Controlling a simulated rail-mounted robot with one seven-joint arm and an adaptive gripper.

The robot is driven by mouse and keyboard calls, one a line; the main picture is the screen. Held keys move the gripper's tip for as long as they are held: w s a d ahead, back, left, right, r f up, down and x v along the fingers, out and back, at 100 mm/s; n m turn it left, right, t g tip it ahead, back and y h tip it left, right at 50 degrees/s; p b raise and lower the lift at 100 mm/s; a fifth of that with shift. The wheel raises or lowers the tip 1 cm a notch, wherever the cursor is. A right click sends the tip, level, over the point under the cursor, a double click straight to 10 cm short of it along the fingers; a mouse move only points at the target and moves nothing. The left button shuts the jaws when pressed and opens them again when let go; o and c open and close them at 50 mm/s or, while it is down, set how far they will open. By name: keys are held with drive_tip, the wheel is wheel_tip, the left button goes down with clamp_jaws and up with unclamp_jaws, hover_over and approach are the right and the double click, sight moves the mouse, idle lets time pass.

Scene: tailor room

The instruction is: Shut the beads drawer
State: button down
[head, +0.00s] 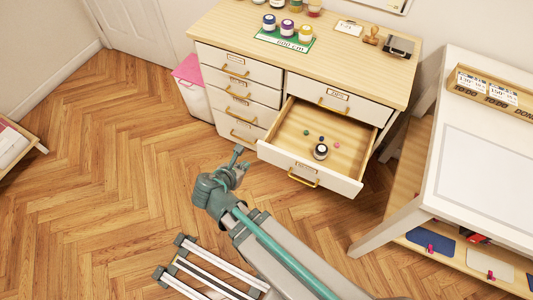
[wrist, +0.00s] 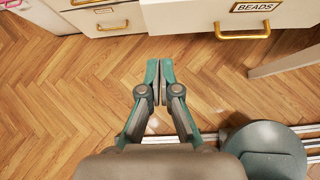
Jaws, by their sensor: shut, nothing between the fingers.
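The beads drawer (head: 310,172) is pulled out at the lower right of the cabinet. A jar (head: 320,151) and a few small beads (head: 322,138) lie in it. In the wrist view its white front (wrist: 185,14) carries a label reading BEADS (wrist: 256,7) above a gold handle (wrist: 243,32). My gripper (head: 240,160) is shut and empty. It is in front of the cabinet, left of the drawer front and apart from it. In the wrist view my gripper (wrist: 158,75) points toward the cabinet, with floor below its fingertips.
A stack of closed drawers (head: 238,95) is left of the open drawer. A pink-topped white bin (head: 192,85) stands beside the cabinet. A white table (head: 480,160) stands close on the right, its leg (head: 390,228) near the drawer.

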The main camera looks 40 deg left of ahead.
drive_tip(key=p, duration=0.3)
approach(263, 148)
drive_tip(key=shift+n, duration=0.3)
drive_tip(key=x, duration=0.5)
drive_tip(key=shift+s+d+f, duration=0.15)
drive_tip(key=shift+s+f, duration=0.1)
drive_tip(key=shift+f, duration=0.2)
drive_tip(key=shift+w, duration=0.7)
